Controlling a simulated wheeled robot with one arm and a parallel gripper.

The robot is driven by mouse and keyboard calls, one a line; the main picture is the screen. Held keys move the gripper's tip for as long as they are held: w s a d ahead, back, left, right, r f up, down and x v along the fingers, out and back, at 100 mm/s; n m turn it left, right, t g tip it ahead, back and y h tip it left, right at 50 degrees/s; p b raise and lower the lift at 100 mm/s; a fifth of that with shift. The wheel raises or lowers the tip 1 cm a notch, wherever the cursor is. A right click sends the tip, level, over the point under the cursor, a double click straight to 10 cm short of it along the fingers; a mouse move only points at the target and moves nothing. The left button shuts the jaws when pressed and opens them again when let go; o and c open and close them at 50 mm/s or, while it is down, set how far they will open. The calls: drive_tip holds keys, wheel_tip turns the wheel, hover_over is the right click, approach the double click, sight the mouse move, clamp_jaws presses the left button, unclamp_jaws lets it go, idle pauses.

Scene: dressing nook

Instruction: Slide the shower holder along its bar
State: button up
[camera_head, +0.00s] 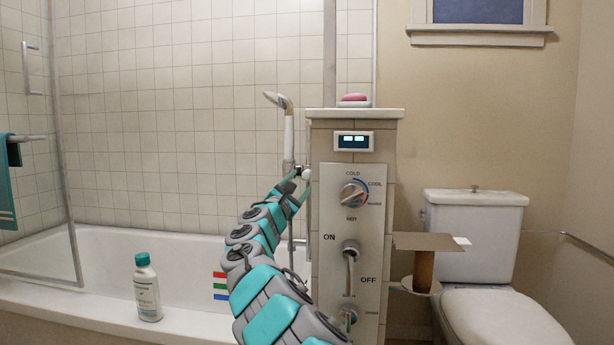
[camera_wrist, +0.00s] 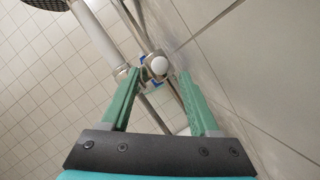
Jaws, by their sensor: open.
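The shower holder (camera_wrist: 150,68) is a small clamp with a round white knob, on a thin metal bar (camera_wrist: 163,112). In the head view the holder (camera_head: 304,173) sits beside the left edge of the tiled pillar. A hand shower (camera_head: 288,135) with a pale handle stands upright in it; its handle (camera_wrist: 97,35) also shows in the wrist view. My gripper (camera_wrist: 157,85) is open, with its green fingers on either side of the knob. In the head view my gripper (camera_head: 297,180) reaches up to the holder, and my arm hides part of the bar below.
The tiled pillar (camera_head: 381,226) carries a control panel with dials and a pink soap on top. A white bottle (camera_head: 147,288) stands on the bathtub rim (camera_head: 191,325). A toilet (camera_head: 475,235) is at the right, and a glass screen at the left. A wall runs close along the gripper's right.

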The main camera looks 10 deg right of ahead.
sight(304, 177)
drive_tip(key=shift+p+x, duration=0.4)
drive_tip(key=shift+x, duration=1.4)
drive_tip(key=shift+w+d+r, duration=0.2)
drive_tip(key=shift+w, duration=0.25)
drive_tip(key=shift+w+d, duration=0.2)
drive_tip(key=shift+w, duration=0.05)
drive_tip(key=shift+c, duration=0.2)
clamp_jaws()
drive_tip(key=shift+d+r, duration=0.1)
